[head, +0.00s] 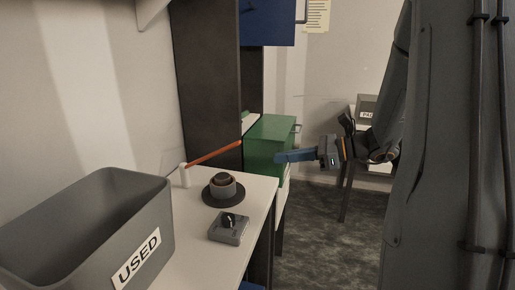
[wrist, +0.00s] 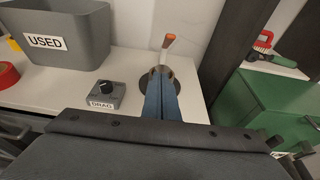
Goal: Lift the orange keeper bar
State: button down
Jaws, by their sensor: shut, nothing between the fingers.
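The orange keeper bar (head: 216,153) slopes up to the right from a white post (head: 184,175) at the back of the bench. Its free end is raised above a grey round holder (head: 222,187) with a brown inside, on a dark disc. In the wrist view the bar (wrist: 169,42) shows nearly end-on, beyond my fingertips. My gripper (head: 277,158) has blue fingers, shut and empty, to the right of the bar and apart from it in the head view. In the wrist view my gripper (wrist: 160,73) hides part of the holder.
A grey bin (head: 90,225) marked USED fills the bench's left. A knob box (head: 229,228), marked DRAG in the wrist view, sits near the front edge. A green box (head: 270,145) stands behind the bench's right end. A red roll (wrist: 8,75) lies left in the wrist view.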

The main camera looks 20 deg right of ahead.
jog(key=w+a+p, duration=0.4)
jog(key=w+a, duration=0.2)
jog(key=a, duration=0.2)
jog(key=shift+w+a+r+p, duration=0.3)
jog(key=shift+w+a+r, duration=0.05)
jog(key=shift+w+r, duration=0.05)
